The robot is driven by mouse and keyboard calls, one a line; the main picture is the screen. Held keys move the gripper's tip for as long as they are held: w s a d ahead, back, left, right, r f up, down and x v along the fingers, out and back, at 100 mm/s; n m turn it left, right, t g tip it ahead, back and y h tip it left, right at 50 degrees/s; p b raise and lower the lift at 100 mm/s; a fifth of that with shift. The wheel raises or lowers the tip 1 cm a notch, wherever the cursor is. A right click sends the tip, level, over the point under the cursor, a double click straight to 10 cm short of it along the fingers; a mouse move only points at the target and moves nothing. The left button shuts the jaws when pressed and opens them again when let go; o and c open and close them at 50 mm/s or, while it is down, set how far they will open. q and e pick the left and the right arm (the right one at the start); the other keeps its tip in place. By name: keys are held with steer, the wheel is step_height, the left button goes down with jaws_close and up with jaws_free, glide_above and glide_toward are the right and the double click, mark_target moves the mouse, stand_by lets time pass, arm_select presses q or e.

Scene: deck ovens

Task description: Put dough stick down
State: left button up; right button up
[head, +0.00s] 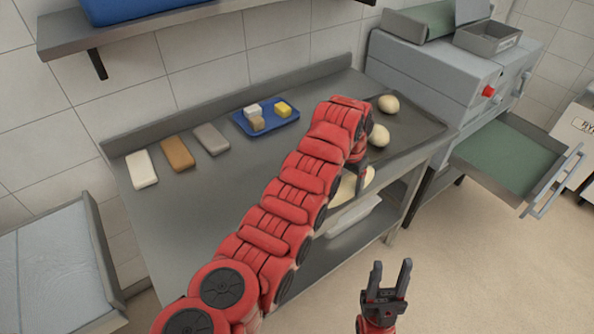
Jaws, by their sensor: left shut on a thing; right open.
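My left gripper (357,168) reaches over the right part of the steel table (215,185), pointing down. It is shut on a pale dough stick (346,189), which is partly hidden by the gripper and arm. I cannot tell whether the dough stick touches the surface below it. Two pale dough pieces (388,104) (379,137) lie on a dark tray (423,118) at the table's right end. My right gripper (388,278) is open and empty, in front of the table over the floor.
A blue tray (240,123) with several small blocks stands at the back of the table. White, brown and grey bars (178,154) lie to its left. The oven (440,75) stands at right, with an open green-bottomed drawer (507,156). The table's front left is clear.

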arm_select(q)
steer(key=w+a+p, duration=0.1)
steer(key=a, duration=0.3)
steer(key=a+p, duration=0.2)
steer(key=a, duration=0.2)
steer(key=w+a+f+p, duration=0.1)
steer(key=a, duration=0.2)
steer(key=shift+w+a, duration=0.3)
steer(key=shift+a, duration=0.1)
steer(key=shift+w+a+f+p, duration=0.1)
steer(key=shift+w+a+p, duration=0.05)
steer(key=shift+a+p, duration=0.25)
steer(key=f+p, duration=0.1)
steer(key=a+f+p, duration=0.1)
steer(key=f, duration=0.1)
steer(key=shift+f, duration=0.2)
steer(key=shift+w+d+f, duration=0.1)
steer(key=shift+f, duration=0.1)
steer(key=shift+f, duration=0.1)
